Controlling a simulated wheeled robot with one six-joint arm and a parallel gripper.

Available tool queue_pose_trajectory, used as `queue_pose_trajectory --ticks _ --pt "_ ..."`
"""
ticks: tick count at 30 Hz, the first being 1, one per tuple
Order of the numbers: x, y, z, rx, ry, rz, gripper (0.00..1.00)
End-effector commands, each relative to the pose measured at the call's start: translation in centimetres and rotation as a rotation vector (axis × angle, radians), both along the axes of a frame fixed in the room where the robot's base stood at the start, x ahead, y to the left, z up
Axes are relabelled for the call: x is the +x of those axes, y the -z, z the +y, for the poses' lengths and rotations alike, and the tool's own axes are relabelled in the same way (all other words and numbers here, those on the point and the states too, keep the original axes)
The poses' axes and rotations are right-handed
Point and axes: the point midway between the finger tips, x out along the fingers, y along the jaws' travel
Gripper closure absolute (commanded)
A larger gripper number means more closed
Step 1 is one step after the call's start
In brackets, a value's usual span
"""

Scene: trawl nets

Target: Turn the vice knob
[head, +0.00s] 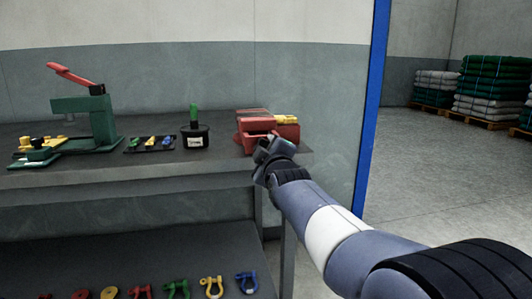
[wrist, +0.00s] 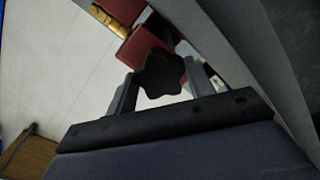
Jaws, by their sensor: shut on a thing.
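The red vice (head: 268,131) sits at the right end of the grey bench top, with a yellow part on it. In the wrist view a dark, star-shaped vice knob (wrist: 160,74) stands in front of the red vice body (wrist: 138,48). My gripper (head: 266,150) is at the front of the vice, at the bench's edge. In the wrist view my gripper (wrist: 162,82) has one finger on each side of the knob and is shut on it. In the head view the knob is hidden by my gripper.
On the grey bench (head: 150,167) stand a green press (head: 98,117) with a red lever, a small tray (head: 150,144) and a black holder (head: 195,138). Several coloured shackles lie on the lower shelf (head: 70,255). A blue post (head: 373,100) rises at the right, with open floor beyond.

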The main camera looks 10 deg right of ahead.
Motion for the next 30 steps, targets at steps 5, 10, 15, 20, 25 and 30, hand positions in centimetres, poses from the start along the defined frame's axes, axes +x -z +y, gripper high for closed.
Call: queue_pose_trajectory --ticks 5,10,15,20,25,30 --pt "0.05 -0.16 -0.07 -0.168 0.002 -0.006 0.72" --pt "0.05 -0.14 -0.08 -0.329 0.002 -0.005 0.72" --pt "0.05 -0.14 -0.1 -0.49 0.004 -0.005 0.72" --pt "0.05 -0.16 -0.1 -0.643 0.005 -0.007 0.72" --pt "0.04 -0.12 -0.11 -0.804 0.006 -0.009 0.72" --pt "0.02 -0.11 -0.11 -0.966 0.007 -0.009 0.72"
